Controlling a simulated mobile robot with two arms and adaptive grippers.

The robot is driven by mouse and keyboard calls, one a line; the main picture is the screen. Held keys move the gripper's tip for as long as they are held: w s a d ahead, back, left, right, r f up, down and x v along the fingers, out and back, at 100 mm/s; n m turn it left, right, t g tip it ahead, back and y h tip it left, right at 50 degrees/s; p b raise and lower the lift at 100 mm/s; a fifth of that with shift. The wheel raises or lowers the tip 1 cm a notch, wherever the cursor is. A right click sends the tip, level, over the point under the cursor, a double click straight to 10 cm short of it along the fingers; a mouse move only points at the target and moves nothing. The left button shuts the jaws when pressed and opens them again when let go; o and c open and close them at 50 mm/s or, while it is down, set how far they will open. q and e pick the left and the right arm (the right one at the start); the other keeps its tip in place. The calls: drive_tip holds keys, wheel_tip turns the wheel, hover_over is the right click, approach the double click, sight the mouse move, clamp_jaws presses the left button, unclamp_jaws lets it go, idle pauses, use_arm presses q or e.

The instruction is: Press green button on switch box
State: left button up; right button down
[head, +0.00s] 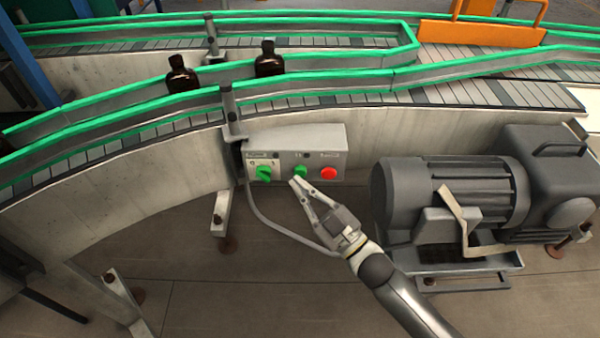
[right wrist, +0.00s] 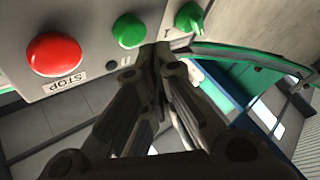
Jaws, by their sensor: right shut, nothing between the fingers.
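The grey switch box (head: 318,143) is fixed to the side of the conveyor. Its front carries a green rotary knob (head: 263,174) at left, the green button (head: 300,172) in the middle and a red button (head: 328,173) at right. My right gripper (head: 296,181) is shut and empty, its fingertips just below and left of the green button in the head view. In the right wrist view the green button (right wrist: 129,31) is just left of the fingertips (right wrist: 154,50), and the red button (right wrist: 53,54) is further left. I cannot tell whether the tips touch the box. My left gripper is out of view.
A dark grey motor (head: 450,192) stands on the floor right of the box. The conveyor (head: 130,143) with green rails carries two amber bottles, one (head: 181,76) further left and one (head: 268,60) nearer the box. A grey cable (head: 275,224) hangs below the box.

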drive_tip(key=shift+w, duration=0.15)
drive_tip(key=shift+w, duration=0.3)
drive_tip(key=shift+w, duration=0.45)
idle(0.9)
drive_tip(key=shift+s, duration=0.15)
idle(0.3)
drive_tip(key=shift+s, duration=0.75)
drive_tip(key=s+p, duration=0.2)
drive_tip(key=s, duration=0.3)
